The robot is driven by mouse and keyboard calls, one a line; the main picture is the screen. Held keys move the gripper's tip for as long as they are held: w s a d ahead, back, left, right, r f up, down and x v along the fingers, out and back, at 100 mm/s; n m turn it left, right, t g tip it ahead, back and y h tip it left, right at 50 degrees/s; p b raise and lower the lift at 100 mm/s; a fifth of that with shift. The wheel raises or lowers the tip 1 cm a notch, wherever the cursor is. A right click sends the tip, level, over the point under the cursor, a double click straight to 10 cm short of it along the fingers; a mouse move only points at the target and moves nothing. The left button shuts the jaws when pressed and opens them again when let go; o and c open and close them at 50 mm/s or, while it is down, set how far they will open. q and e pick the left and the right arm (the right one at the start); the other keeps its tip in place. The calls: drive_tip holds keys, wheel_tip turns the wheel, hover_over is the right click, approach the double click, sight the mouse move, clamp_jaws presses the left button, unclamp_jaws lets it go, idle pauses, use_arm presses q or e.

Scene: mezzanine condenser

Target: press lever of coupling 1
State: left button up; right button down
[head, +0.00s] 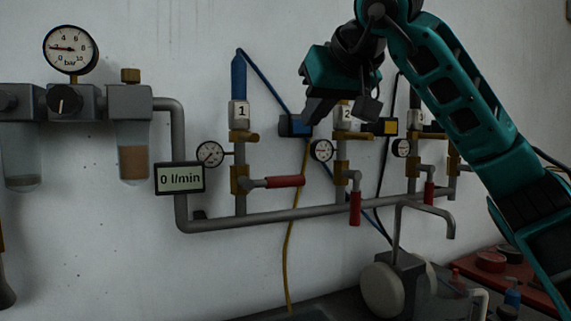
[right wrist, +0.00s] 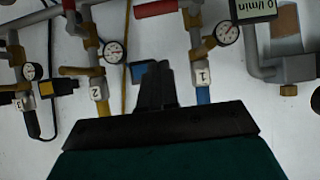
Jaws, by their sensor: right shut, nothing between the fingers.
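Coupling 1 (head: 239,113) is a white block marked 1, with a blue hose plugged in above it. My left gripper is not in view.
A blue box (head: 295,126) is on the wall beside my fingers. Small gauges (head: 210,153) and red valve handles (head: 285,182) sit on the branches. A display (head: 180,178) reads 0 l/min. A grey pipe (head: 275,217) runs below.

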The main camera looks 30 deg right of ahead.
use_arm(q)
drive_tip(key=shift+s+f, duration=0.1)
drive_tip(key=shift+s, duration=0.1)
use_arm(e)
drive_tip(key=shift+s, duration=0.1)
hover_over(275, 182)
drive_tip(key=s+d, duration=0.2)
drive_tip(key=s, duration=0.1)
wheel_tip(275, 182, down, 5)
use_arm(q)
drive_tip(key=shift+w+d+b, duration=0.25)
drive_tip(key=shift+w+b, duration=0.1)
drive_tip(key=shift+b, duration=0.35)
use_arm(e)
drive_tip(key=f, duration=0.1)
drive_tip(key=w+f, duration=0.1)
drive_tip(key=f, duration=0.2)
drive_tip(key=shift+w+d+f, duration=0.2)
drive_tip(key=shift+d, duration=0.05)
